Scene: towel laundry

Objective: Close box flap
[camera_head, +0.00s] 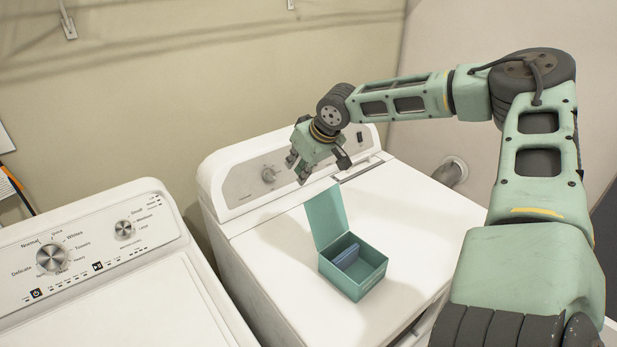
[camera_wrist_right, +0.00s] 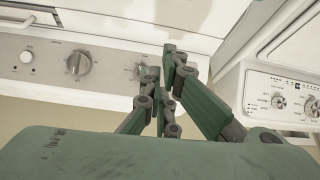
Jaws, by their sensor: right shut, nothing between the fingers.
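A teal box (camera_head: 352,272) sits on top of the right-hand white machine. Its flap (camera_head: 326,216) stands up, open, along the box's back left side. A blue-grey item (camera_head: 346,256) stands inside the box. My right gripper (camera_head: 303,176) is above and behind the flap, near the machine's control panel, apart from the box. In the right wrist view its fingers (camera_wrist_right: 169,92) are together with nothing between them. The box does not show in that view. My left gripper is not in view.
The box's machine has a raised control panel (camera_head: 262,178) at its back. A second white machine (camera_head: 130,290) with dials stands to the left, across a gap. The machine top (camera_head: 420,215) right of the box is clear.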

